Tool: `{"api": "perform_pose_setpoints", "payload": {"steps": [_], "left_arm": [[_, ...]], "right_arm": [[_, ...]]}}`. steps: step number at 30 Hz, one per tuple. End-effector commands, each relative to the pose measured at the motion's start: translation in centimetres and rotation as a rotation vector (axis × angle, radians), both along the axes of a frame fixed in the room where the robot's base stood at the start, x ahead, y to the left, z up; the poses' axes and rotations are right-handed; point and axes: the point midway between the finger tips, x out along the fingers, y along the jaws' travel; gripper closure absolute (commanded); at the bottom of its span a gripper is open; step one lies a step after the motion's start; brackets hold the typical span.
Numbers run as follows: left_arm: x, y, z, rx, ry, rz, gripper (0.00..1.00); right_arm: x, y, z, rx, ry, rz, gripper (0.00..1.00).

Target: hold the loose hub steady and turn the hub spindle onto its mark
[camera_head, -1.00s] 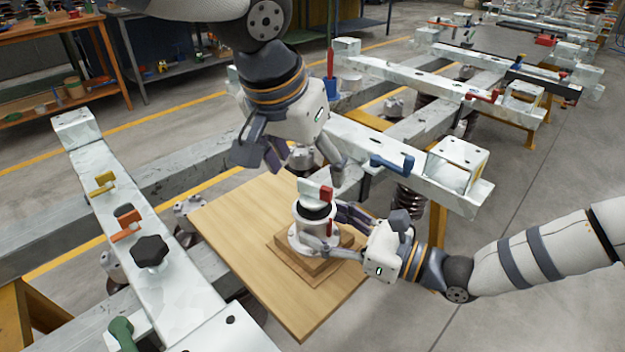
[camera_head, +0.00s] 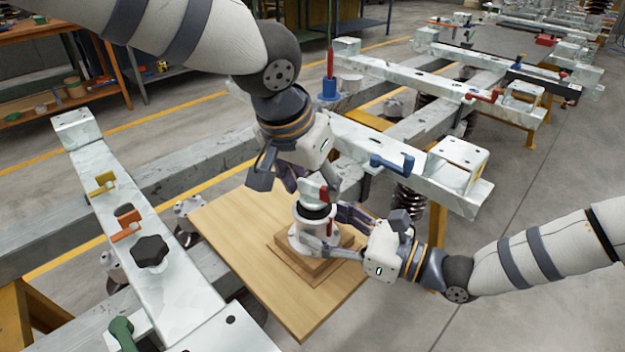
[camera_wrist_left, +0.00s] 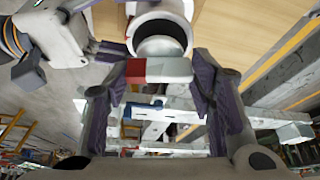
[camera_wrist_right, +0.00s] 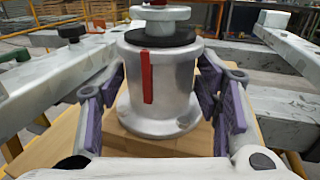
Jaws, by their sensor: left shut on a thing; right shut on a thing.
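The loose hub (camera_head: 303,234) is a pale flanged cylinder with a dark collar, upright on a wooden block. A red stripe (camera_wrist_right: 147,78) marks its side. The hub spindle (camera_wrist_right: 160,14) rises from it, topped by a red-and-white crossbar (camera_wrist_left: 158,70). My left gripper (camera_head: 310,182) comes from above and is shut on the crossbar, a finger at each end in the left wrist view. My right gripper (camera_wrist_right: 160,92) is shut on the hub, one finger each side of the cylinder. The crossbar is mostly cut off in the right wrist view, so I cannot judge its alignment with the stripe.
The block (camera_head: 293,263) sits on a wooden board (camera_head: 240,225) with bare space to its left. A pale beam with a black knob (camera_head: 150,251) and orange clamp (camera_head: 126,227) lies left. Another beam with a blue handle (camera_head: 392,164) runs behind.

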Motion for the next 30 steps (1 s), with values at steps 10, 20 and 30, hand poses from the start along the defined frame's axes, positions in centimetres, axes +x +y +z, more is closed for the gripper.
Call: {"api": "perform_pose_setpoints", "payload": {"steps": [10, 20, 30], "left_arm": [[0.1, 0.12, 0.04, -0.001, -0.001, -0.224, 0.78], [0.1, 0.13, 0.05, 0.0, -0.002, -0.225, 0.3], [0.03, 0.2, 0.37, -0.001, -0.002, -0.223, 0.3]], "right_arm": [[0.03, -0.01, 0.05, 0.0, -0.001, 0.0, 1.0], [0.04, -0.03, 0.05, 0.0, -0.001, -0.001, 1.0], [0.05, -0.03, 0.06, 0.0, -0.001, -0.001, 1.0]]}}
